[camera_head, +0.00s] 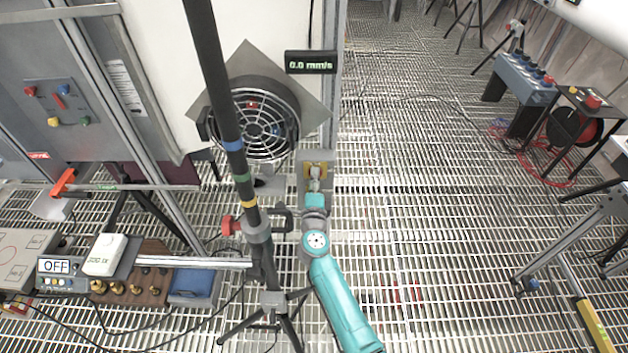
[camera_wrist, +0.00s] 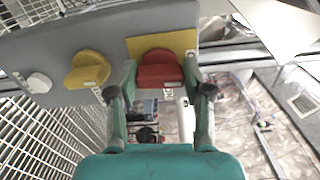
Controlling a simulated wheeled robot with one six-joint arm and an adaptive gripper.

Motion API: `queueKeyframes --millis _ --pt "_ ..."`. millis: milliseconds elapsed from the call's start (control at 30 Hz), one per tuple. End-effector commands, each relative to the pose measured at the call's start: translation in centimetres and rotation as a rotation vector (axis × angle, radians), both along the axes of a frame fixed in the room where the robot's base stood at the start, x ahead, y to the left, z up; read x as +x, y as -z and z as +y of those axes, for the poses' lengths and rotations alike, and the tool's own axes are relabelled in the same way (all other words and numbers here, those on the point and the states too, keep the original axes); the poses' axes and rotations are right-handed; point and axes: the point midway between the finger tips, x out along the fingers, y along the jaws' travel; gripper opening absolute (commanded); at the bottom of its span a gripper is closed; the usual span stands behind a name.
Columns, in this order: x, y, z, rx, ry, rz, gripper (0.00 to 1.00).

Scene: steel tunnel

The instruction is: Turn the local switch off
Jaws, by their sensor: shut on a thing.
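The switch panel (camera_wrist: 225,22) is a grey plate. In the wrist view it carries a red rotary knob (camera_wrist: 160,70) on a yellow backing, a yellow knob (camera_wrist: 88,68) to its left and a white knob (camera_wrist: 38,83) farther left. No knob's label is readable. My gripper (camera_wrist: 160,80) has one finger on each side of the red knob and is shut on it.
A black stand pole (camera_head: 228,130) with a red clamp knob is close on the left. Behind it are a round fan (camera_head: 262,128) and a display (camera_head: 311,63) reading 0.0 mm/s. A box (camera_head: 58,265) shows OFF.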

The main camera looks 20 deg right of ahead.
Motion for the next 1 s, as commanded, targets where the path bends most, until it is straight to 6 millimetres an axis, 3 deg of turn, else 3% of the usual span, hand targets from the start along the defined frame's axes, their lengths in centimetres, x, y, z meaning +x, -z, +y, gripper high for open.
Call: queueKeyframes --millis 300,800,833,900,1000 --pt "-0.01 0.11 0.09 -0.099 -0.002 0.033 0.15" --pt "-0.02 0.15 0.11 -0.115 -0.002 0.038 0.15" --pt "-0.02 0.15 0.11 -0.115 -0.002 0.038 0.55" --pt "-0.02 0.15 0.1 -0.115 -0.002 0.038 0.72" --pt "-0.02 0.12 0.07 -0.114 -0.002 0.038 0.75"
